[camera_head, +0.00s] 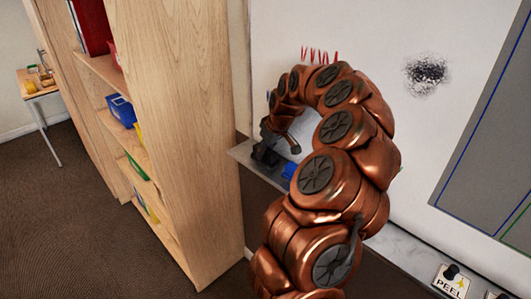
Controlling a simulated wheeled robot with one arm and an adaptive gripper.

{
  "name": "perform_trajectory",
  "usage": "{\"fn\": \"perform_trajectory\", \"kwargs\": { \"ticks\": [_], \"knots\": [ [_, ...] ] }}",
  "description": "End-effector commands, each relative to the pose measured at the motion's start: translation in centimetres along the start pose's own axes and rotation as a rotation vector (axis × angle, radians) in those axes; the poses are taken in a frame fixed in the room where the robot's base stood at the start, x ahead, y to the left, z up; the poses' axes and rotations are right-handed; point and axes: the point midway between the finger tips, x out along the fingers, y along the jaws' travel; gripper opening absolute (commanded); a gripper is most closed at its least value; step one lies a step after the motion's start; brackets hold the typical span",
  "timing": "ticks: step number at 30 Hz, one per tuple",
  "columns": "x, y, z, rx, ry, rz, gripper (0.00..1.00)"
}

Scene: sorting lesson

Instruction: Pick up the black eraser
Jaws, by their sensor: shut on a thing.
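My gripper (267,153) is at the left end of the whiteboard's ledge (243,151), low against the board. It is small and dark in this view, and my copper-coloured arm curves over and partly in front of it. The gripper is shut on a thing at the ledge. The black eraser does not stand out clearly from the dark fingers, so its outline and tilt cannot be told. I cannot tell whether it touches the ledge.
A blue object (289,170) lies on the ledge, partly behind my arm. The whiteboard (310,25) has red marks and a black smudge (427,74). A wooden shelf (185,120) with a blue bin (121,110) stands close on the left. Carpet (60,220) is free at lower left.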

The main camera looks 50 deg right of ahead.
Motion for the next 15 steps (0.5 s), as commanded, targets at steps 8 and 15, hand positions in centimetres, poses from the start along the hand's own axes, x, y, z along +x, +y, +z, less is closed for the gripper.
{"fn": "perform_trajectory", "kwargs": {
  "ticks": [8,15],
  "knots": [
    [-2.6,-0.1,-1.2,0.0,0.006,0.005,0.0],
    [-4.5,-0.2,-1.9,-0.001,0.003,0.003,0.0]
  ]
}}
